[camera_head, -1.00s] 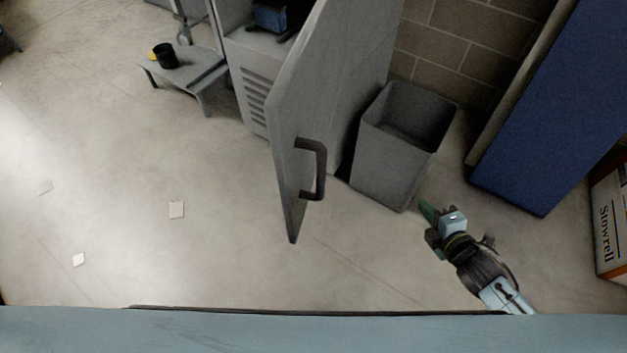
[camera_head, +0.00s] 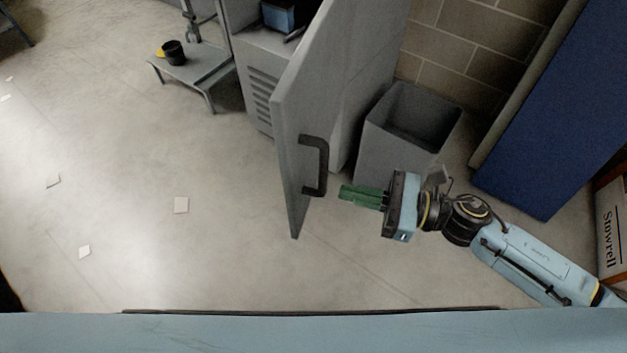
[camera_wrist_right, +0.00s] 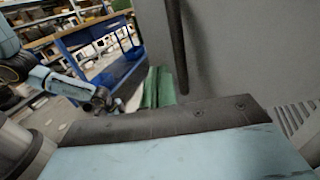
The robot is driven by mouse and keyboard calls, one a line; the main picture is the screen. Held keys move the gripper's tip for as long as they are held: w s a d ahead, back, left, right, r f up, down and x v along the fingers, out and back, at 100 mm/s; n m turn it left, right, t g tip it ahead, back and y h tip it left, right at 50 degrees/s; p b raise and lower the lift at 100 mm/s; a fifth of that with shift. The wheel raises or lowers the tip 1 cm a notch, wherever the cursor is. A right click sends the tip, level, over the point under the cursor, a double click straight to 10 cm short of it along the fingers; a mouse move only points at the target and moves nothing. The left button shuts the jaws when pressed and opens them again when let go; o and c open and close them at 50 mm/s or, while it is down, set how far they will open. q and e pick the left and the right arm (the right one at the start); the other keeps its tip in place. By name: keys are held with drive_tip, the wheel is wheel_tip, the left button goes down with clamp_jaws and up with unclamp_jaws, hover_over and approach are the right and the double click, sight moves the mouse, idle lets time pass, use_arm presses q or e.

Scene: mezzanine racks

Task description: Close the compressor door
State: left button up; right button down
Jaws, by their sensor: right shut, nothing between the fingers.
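The compressor cabinet (camera_head: 262,88) is grey with vent slots and a blue unit inside. Its grey door (camera_head: 345,95) stands wide open, edge toward me, with a dark bar handle (camera_head: 316,166) on its right face. My right gripper (camera_head: 344,193), with green fingers, is shut and empty just right of the handle, pointing at it; a small gap seems to remain. In the right wrist view the green fingers (camera_wrist_right: 158,88) show beside the door panel (camera_wrist_right: 235,50) and the dark handle bar (camera_wrist_right: 177,45).
A grey bin (camera_head: 385,150) stands behind my right gripper, close to the door's right side. A blue cabinet (camera_head: 530,120) and a Stowrell box (camera_head: 609,230) are at the right.

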sight(297, 180)
drive_tip(key=x, duration=0.7)
drive_tip(key=shift+w+a, duration=0.15)
drive_tip(key=shift+a, duration=0.2)
